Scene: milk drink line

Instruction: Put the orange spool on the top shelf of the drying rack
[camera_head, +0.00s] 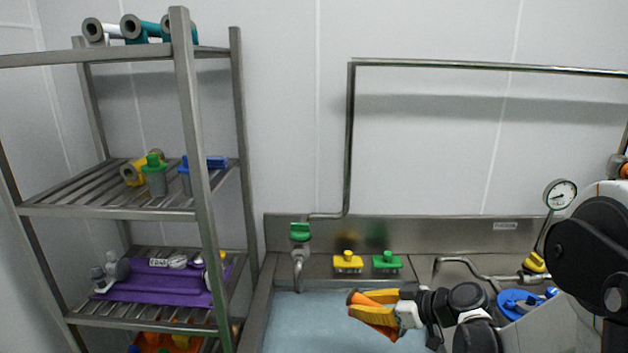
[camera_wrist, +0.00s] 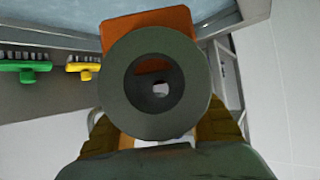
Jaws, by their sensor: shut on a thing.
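The orange spool (camera_head: 358,299) is held between the yellow-orange fingers of my gripper (camera_head: 366,308), over the sink at the lower middle of the head view. In the wrist view its grey round end (camera_wrist: 122,95), with a hole through it, faces the camera, and its orange body (camera_wrist: 172,20) shows behind. The fingers hide much of it in the head view. The drying rack (camera_head: 188,130) stands at the left, apart from my gripper.
The middle shelf (camera_head: 110,212) holds yellow, green and blue parts; a purple mat (camera_head: 145,284) lies below. A bent pipe (camera_head: 349,140) rises behind the sink (camera_head: 290,325). Yellow (camera_head: 347,263) and green (camera_head: 386,263) brushes lie on its back ledge. The front part of the top shelf looks clear.

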